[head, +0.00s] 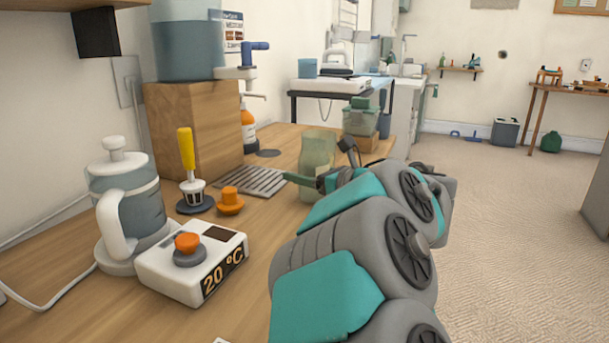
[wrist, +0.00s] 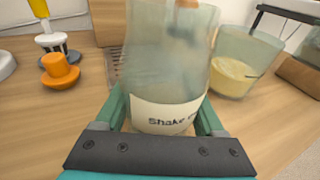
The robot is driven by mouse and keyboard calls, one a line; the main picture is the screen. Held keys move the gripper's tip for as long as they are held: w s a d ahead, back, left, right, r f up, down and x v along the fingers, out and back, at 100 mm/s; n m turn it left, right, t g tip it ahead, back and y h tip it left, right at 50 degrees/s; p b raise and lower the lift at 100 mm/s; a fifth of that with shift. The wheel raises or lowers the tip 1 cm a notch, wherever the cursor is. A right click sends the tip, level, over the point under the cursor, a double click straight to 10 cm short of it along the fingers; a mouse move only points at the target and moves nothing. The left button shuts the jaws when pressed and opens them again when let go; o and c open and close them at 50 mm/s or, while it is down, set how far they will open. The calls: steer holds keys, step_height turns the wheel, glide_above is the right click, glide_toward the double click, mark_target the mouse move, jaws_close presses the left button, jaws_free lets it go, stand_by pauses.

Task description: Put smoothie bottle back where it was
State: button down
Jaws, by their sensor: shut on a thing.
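The smoothie bottle (head: 317,152) is translucent pale green and upright near the right part of the wooden counter. In the wrist view the bottle (wrist: 165,70) fills the middle, with a cream band marked "Shake" low on it. My gripper (head: 304,181) is shut on the bottle, one green finger on each side in the wrist view (wrist: 165,118). I cannot tell whether its base touches the counter. A clear cup with yellow contents (wrist: 237,72) stands close to its right in the wrist view.
A slotted drip grate (head: 255,181) lies left of the bottle. An orange knob-like piece (head: 230,202), a yellow-handled tool (head: 186,150), a white scale (head: 190,262) and a jug (head: 125,205) stand nearer. A wooden block (head: 192,128) carries a blue-grey tank (head: 187,48).

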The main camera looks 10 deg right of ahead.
steer(key=shift+f, duration=0.35)
jaws_free()
steer(key=shift+r, duration=0.2)
steer(key=shift+s+r, duration=0.1)
steer(key=v, duration=1.2)
